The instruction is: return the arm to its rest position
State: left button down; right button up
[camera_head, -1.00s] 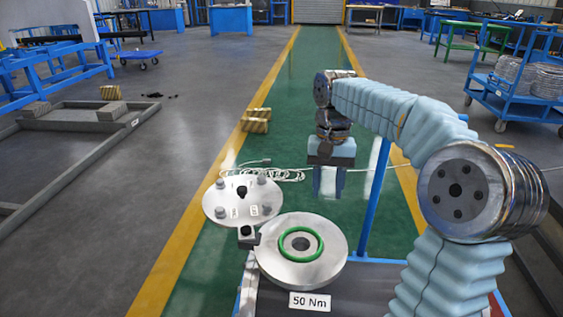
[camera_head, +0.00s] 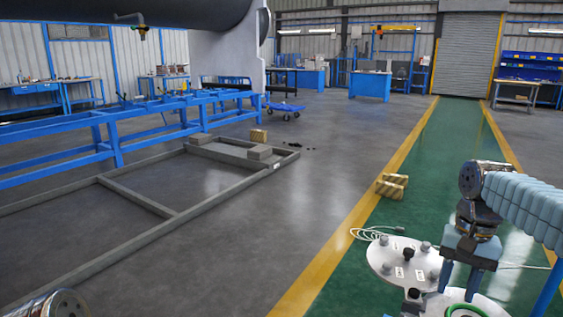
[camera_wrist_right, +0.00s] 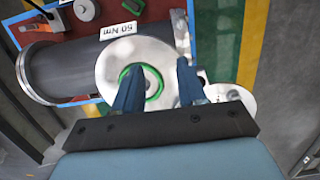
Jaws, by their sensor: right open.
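My right gripper (camera_head: 460,280) is at the lower right of the head view, fingers pointing down and apart. In the right wrist view its two fingers (camera_wrist_right: 158,68) are open with nothing gripped between them. Beyond them is the shell's pale flange disc (camera_wrist_right: 109,68) with a green ring (camera_wrist_right: 155,84), partly hidden by a finger; I cannot tell the distance between them. The disc (camera_head: 436,303) and ring (camera_head: 466,311) are cut off by the head view's bottom edge. My left gripper is out of view; only a joint of mine shows at bottom left.
A round plate with bolts (camera_head: 383,257) stands left of my right gripper. A grey floor frame (camera_head: 139,195) and blue stands (camera_head: 108,138) are at the left. Open floor lies between.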

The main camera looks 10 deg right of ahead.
jog(key=w+a+f+n+y, duration=0.15)
jog(key=a+f, duration=0.35)
jog(key=f, duration=0.5)
jog(key=w+a+f+n, duration=0.1)
jog(key=w+a+f, duration=0.3)
jog(key=f, duration=0.6)
jog(key=w+a+f+n+y, duration=0.1)
jog(key=a+f+n, duration=0.1)
jog(key=a+f, duration=0.6)
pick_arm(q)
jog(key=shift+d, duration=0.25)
pick_arm(e)
jog(key=s+a+f+n+t, duration=0.1)
jog(key=s+a+f, duration=0.4)
jog(key=s+f, duration=0.2)
jog(key=s+a+f+n, duration=0.1)
jog(key=s+a+f, duration=0.5)
jog(key=s+f, duration=0.2)
notch_tip(320, 180, down, 2)
jog(key=shift+f+t+y, duration=0.25)
jog(key=shift+t+y, duration=0.1)
jog(key=shift+t, duration=0.05)
